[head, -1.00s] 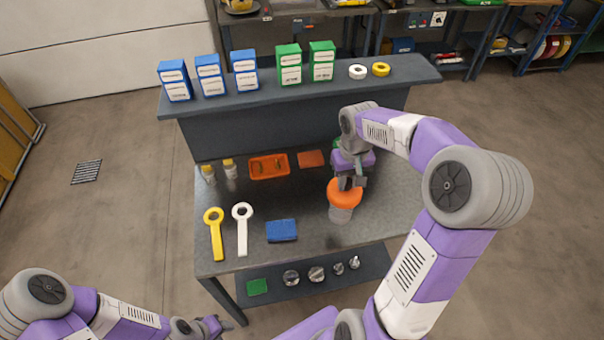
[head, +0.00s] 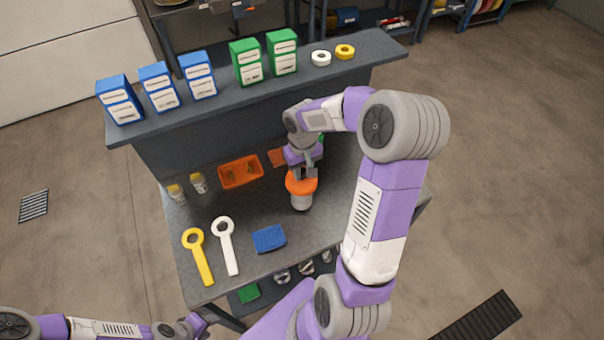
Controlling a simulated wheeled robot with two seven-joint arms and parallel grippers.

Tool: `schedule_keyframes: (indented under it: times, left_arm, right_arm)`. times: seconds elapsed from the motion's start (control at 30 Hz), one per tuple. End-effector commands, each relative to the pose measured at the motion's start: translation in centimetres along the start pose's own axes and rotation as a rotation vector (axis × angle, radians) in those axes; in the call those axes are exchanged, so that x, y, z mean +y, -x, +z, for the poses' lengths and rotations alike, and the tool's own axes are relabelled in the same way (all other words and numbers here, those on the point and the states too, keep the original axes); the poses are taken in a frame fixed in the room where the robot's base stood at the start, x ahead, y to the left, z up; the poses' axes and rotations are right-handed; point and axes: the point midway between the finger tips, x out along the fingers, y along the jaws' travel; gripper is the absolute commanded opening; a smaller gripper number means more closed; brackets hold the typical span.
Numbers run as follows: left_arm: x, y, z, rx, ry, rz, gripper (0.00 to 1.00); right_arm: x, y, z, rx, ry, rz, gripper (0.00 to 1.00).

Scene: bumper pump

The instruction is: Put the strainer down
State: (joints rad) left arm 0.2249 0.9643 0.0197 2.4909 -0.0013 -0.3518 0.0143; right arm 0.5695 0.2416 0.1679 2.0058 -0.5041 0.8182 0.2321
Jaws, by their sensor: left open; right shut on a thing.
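The strainer, as I take it, is a round thing with a wide orange top and a pale grey lower part (head: 301,200). It stands upright at or just above the grey worktop (head: 240,285), right of the blue block; I cannot tell if its bottom touches. My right gripper (head: 303,174) comes from above and is shut on its orange top, hiding part of it. My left gripper (head: 200,324) is open and empty, low in the head view, in front of the worktop's near left corner.
A yellow ring-ended tool (head: 199,258), a white one (head: 226,247) and a blue block (head: 269,239) lie at the front. Behind are two small bottles (head: 177,194), an orange tray (head: 240,172) and an orange flat piece (head: 277,157). Blue and green boxes (head: 161,87) line the raised shelf.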

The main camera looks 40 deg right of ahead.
Motion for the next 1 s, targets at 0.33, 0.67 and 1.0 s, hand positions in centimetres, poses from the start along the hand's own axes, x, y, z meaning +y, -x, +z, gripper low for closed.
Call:
schedule_keyframes:
  times: [0.33, 0.67, 1.0]
  left_arm:
    - [0.0, -0.1, 0.0, 0.0, 0.0, 0.0, 0.43]
    - [-0.1, -0.4, 0.0, 0.0, 0.0, 0.0, 0.43]
    - [-0.1, -0.2, 0.0, 0.0, 0.0, 0.0, 0.43]
  right_arm:
    - [0.0, -2.0, 0.0, 0.001, 0.0, 0.0, 0.0]
    - [0.0, -2.4, 0.0, 0.0, 0.0, 0.0, 0.5]
    - [0.0, -2.2, 0.0, 0.0, 0.0, -0.001, 0.53]
